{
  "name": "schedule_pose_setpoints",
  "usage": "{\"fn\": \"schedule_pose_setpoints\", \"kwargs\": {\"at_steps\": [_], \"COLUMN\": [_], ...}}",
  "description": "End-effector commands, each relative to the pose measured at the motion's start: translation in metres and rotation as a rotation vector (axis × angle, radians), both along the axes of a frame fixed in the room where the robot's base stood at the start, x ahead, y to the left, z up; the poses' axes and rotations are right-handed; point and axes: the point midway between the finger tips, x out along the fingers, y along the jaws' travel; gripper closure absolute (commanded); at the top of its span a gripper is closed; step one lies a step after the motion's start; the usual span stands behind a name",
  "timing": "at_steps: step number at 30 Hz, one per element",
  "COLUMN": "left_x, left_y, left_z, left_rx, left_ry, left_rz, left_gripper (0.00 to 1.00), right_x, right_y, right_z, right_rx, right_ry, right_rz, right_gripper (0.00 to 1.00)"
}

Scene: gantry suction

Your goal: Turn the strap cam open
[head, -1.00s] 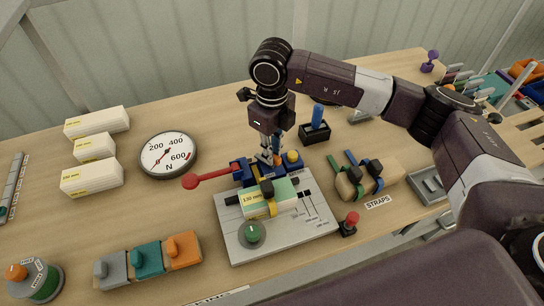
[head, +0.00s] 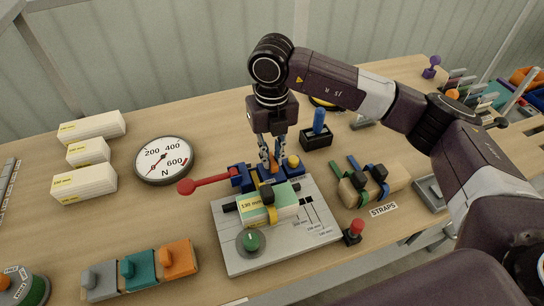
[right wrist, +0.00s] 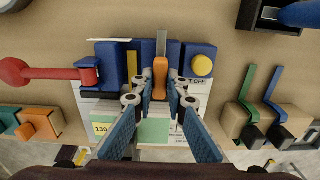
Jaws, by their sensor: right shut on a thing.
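The test fixture is a grey base plate (head: 230,225) with blue blocks (head: 240,178) at its back. A white and green box (head: 283,205), labelled 130 mm, sits on it with a yellow strap (head: 271,214) and black buckle (head: 266,195) around it. An upright orange handle (right wrist: 160,78) stands among the blue blocks, likely the strap cam. My right gripper (head: 270,160) points down and is shut on the orange handle, one finger on each side; it also shows in the right wrist view (right wrist: 160,95). My left gripper is not in view.
A red lever (head: 205,183) sticks out left of the blue blocks, and a yellow button (head: 294,161) sits close right of my fingers. A force dial (head: 164,160), spare straps (head: 362,184), a red button (head: 355,230) and a blue-handled block (head: 317,134) stand around the fixture.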

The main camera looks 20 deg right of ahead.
Motion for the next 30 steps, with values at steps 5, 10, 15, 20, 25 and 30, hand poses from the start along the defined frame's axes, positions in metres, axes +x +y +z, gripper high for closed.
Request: {"fn": "schedule_pose_setpoints", "kwargs": {"at_steps": [5, 10, 15, 20, 25, 30], "left_x": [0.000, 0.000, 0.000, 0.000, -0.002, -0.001], "left_y": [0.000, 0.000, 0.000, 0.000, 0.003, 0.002], "left_z": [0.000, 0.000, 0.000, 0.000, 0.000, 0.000], "left_rx": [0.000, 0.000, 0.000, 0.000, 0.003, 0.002], "left_ry": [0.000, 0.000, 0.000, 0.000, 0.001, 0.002], "left_rz": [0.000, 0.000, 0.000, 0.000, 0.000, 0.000], "left_gripper": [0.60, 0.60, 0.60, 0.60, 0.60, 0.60], "right_x": [0.002, 0.002, 0.002, 0.001, 0.001, 0.002], "right_y": [0.000, 0.000, 0.000, 0.000, 0.000, 0.000], "right_z": [0.003, 0.003, 0.003, 0.001, 0.002, 0.018], "right_rx": [0.002, 0.002, 0.001, 0.001, 0.001, 0.001], "right_ry": [-0.007, -0.008, -0.007, -0.004, -0.003, -0.006], "right_rz": [-0.009, -0.009, -0.009, -0.007, -0.006, -0.005], "right_gripper": [1.00, 1.00, 0.75, 0.70, 0.70, 0.70]}}
